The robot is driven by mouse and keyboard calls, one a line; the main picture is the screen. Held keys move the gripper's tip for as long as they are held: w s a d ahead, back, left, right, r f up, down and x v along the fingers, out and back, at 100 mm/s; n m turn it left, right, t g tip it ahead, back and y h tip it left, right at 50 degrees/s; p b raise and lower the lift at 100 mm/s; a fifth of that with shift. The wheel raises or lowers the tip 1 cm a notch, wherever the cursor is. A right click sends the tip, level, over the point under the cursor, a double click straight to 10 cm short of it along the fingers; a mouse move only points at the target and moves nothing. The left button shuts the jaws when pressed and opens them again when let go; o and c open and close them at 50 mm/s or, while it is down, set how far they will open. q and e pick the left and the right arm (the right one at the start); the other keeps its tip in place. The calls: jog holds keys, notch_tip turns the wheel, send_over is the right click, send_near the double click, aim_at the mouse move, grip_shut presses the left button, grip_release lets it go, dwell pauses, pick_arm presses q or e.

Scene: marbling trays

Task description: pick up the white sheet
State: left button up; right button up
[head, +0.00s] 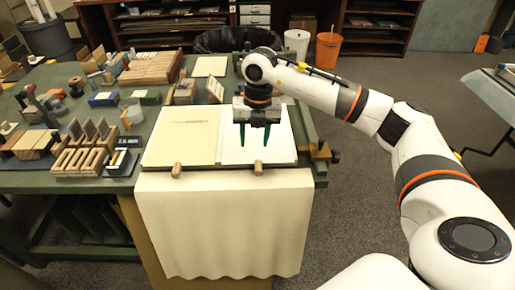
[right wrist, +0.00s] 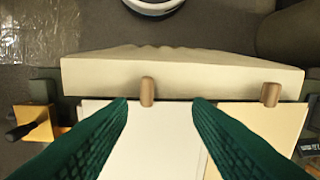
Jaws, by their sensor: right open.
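The white sheet (head: 281,147) lies flat at the right of the green bench's front edge, beside a cream sheet (head: 180,145) with a faint line of print. My right gripper (head: 254,147) is open and empty, its green fingers pointing down over the white sheet and hiding part of it. In the right wrist view the white sheet (right wrist: 150,145) shows between the two spread fingers (right wrist: 160,103), with the cream sheet (right wrist: 262,122) to its right. I cannot tell whether the fingertips touch the sheet. My left gripper is not in view.
Two wooden pegs (head: 176,170) stand at the front edge, above a hanging cream cloth (head: 225,225). Wooden blocks and racks (head: 80,162) crowd the bench's left. A clamp (head: 322,155) sits at its right edge. An orange bin (head: 328,50) stands behind on open floor.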

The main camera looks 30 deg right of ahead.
jog(key=d+h, duration=0.1)
jog(key=d, duration=0.1)
send_over(259, 164)
jog(key=shift+m, duration=0.3)
jog(key=f, duration=0.5)
jog(key=shift+s+d+f+p, duration=0.2)
jog(key=shift+s+f+p, duration=0.1)
jog(key=shift+f+p, duration=0.1)
jog(key=f, duration=0.3)
jog(key=f+p, duration=0.1)
jog(key=shift+w+a+f, duration=0.25)
jog(key=shift+w+a, duration=0.05)
jog(key=shift+w, duration=0.1)
jog(key=shift+f, duration=0.5)
grip_shut()
